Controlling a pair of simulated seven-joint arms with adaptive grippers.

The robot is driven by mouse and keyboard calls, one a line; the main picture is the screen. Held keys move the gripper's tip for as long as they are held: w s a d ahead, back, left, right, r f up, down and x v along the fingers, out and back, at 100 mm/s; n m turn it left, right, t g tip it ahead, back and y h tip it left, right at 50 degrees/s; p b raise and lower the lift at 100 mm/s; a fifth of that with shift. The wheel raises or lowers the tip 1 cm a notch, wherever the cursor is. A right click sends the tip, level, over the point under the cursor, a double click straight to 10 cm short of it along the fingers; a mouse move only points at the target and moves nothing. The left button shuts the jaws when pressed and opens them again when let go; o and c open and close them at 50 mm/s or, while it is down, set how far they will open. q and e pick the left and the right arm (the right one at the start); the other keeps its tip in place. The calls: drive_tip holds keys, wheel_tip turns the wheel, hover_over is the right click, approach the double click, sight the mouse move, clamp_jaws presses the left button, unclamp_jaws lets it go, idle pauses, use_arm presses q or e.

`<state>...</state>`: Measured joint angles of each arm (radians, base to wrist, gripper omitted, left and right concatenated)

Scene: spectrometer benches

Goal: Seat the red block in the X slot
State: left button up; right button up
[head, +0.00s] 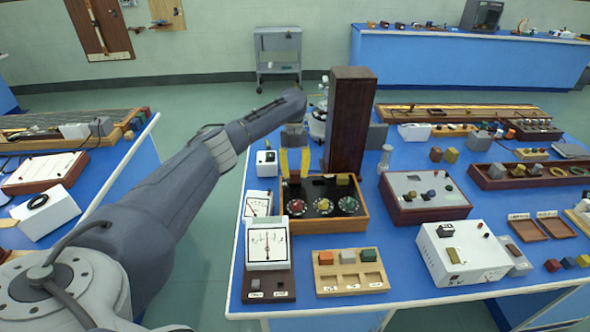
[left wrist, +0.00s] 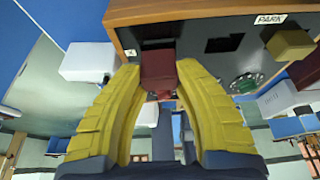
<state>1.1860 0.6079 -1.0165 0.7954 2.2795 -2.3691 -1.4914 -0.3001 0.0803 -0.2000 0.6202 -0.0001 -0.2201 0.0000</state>
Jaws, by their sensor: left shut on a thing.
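My left gripper (head: 294,165), with yellow fingers, points down at the back left of a black-topped wooden box (head: 363,210). It is shut on the red block (left wrist: 158,64), which also shows small below the fingertips in the head view (head: 294,178). In the left wrist view the block is at the panel beside the X label (left wrist: 130,53). The slot under it is hidden, and I cannot tell how deep the block is. A dark opening (left wrist: 222,44) lies to its right, then an olive block (left wrist: 291,44) by the PARK label (left wrist: 270,19). My right gripper is not in view.
A tall brown block (head: 350,120) stands just behind the box. White meters (head: 268,246) are at its left. A wooden tray (head: 350,284) with orange, grey and green blocks lies in front. A red-sided instrument (head: 424,197) stands to the right.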

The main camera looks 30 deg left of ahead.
use_arm(q)
drive_tip(key=shift+f, duration=1.15)
drive_tip(key=shift+f, duration=0.1)
drive_tip(key=o, duration=1.2)
drive_tip(key=shift+c, duration=0.2)
drive_tip(key=v, duration=1.2)
drive_tip(key=shift+s, duration=0.1)
